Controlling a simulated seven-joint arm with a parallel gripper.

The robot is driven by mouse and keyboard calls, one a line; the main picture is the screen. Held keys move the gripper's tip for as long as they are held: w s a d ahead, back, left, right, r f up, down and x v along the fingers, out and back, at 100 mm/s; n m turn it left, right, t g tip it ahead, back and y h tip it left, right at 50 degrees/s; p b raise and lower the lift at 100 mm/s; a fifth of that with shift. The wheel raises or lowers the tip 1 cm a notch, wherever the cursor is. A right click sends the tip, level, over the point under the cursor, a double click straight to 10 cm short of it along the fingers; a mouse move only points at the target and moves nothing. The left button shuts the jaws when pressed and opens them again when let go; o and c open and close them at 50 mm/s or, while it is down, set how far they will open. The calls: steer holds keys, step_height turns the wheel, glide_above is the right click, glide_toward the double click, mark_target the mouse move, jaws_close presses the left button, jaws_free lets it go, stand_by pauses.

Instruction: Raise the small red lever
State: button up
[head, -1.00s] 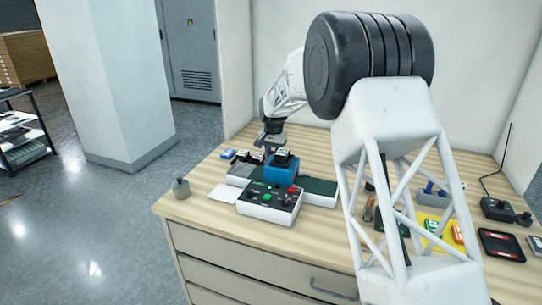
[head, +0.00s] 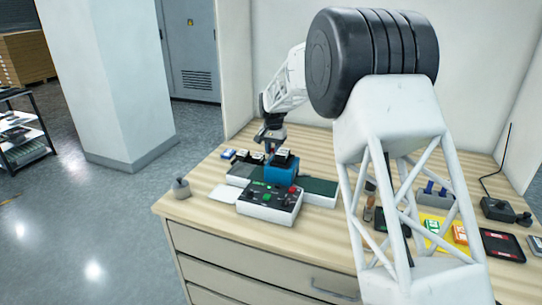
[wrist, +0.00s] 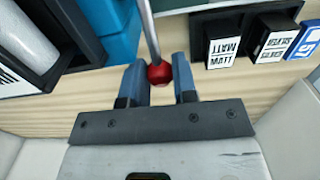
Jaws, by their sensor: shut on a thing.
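The small red lever shows in the wrist view as a round red knob (wrist: 159,73) on a thin grey rod (wrist: 149,28). In the head view my gripper (head: 268,142) is behind the blue laminator body (head: 281,173), and the red knob cannot be made out there. The white control box (head: 268,207) in front carries coloured buttons and a red knob-like part (head: 292,188).
In the wrist view, black labelled boxes (wrist: 272,42) and a blue one (wrist: 304,42) stand to the right of the fingers. A white roll (wrist: 25,40) in a dark holder lies at left.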

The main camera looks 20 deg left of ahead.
steer(key=shift+r, duration=1.6)
steer(key=o, duration=0.6)
steer(key=shift+c, duration=0.2)
steer(key=shift+r, duration=0.1)
steer(key=shift+r, duration=2.8)
steer(key=shift+d+r, duration=0.1)
